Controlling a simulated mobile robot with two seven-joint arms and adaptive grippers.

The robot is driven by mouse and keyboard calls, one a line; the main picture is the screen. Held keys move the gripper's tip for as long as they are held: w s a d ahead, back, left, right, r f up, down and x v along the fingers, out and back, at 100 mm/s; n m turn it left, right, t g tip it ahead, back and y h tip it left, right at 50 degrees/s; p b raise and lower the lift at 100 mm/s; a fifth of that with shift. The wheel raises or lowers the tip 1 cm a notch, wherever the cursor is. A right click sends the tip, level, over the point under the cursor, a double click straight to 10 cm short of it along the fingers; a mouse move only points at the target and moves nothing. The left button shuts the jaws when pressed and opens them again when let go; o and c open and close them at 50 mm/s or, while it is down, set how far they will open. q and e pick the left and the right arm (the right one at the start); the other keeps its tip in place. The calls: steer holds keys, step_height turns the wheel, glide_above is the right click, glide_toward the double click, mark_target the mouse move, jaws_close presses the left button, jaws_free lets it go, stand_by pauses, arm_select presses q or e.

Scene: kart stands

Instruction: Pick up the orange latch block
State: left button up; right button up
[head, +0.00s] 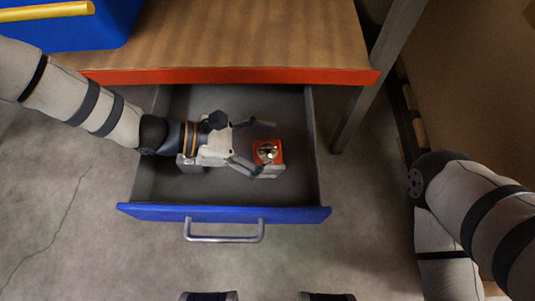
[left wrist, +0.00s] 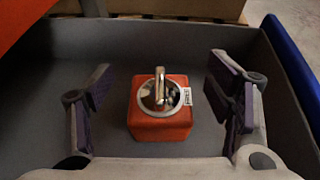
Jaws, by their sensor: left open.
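The orange latch block (head: 262,159) lies in the open drawer, right of its middle. It is a small orange box with a round silver plate and a metal loop on top. In the left wrist view the block (left wrist: 160,122) stands midway between the fingers, with a gap on both sides. My left gripper (head: 270,148) is open around the block and does not visibly touch it. The same gripper's fingers (left wrist: 165,105) show at both sides of the wrist view. My right gripper is not in view; only my right arm shows at the right edge of the head view.
The grey drawer (head: 300,190) has a blue front (head: 290,214) with a metal handle (head: 222,237). Above it is a wooden bench top (head: 250,35) with an orange edge, bearing a blue box (head: 75,30). A grey bench leg (head: 375,80) stands to the right.

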arm_select(q)
jaws_close()
